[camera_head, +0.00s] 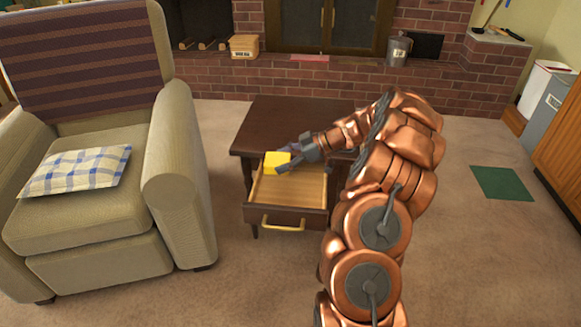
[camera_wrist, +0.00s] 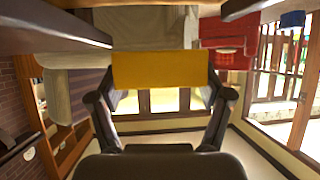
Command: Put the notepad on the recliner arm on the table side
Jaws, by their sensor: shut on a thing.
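A yellow notepad (camera_head: 277,162) is held in my gripper (camera_head: 283,168), just above the open drawer of the dark side table (camera_head: 290,112). In the wrist view the notepad (camera_wrist: 160,70) spans the space between the two fingers of my gripper (camera_wrist: 160,92). The beige recliner (camera_head: 90,200) stands left of the table. Its arm on the table side (camera_head: 168,165) has a bare, rounded top, to the left of my gripper. The drawer (camera_head: 292,188) is pulled out toward the front, and its visible inside looks empty.
A checkered cushion (camera_head: 77,173) lies on the recliner seat, and a striped cloth (camera_head: 80,62) covers its back. The drawer's yellow handle (camera_head: 284,222) sticks out in front. A brick hearth (camera_head: 330,80) runs behind. Carpet is free in front.

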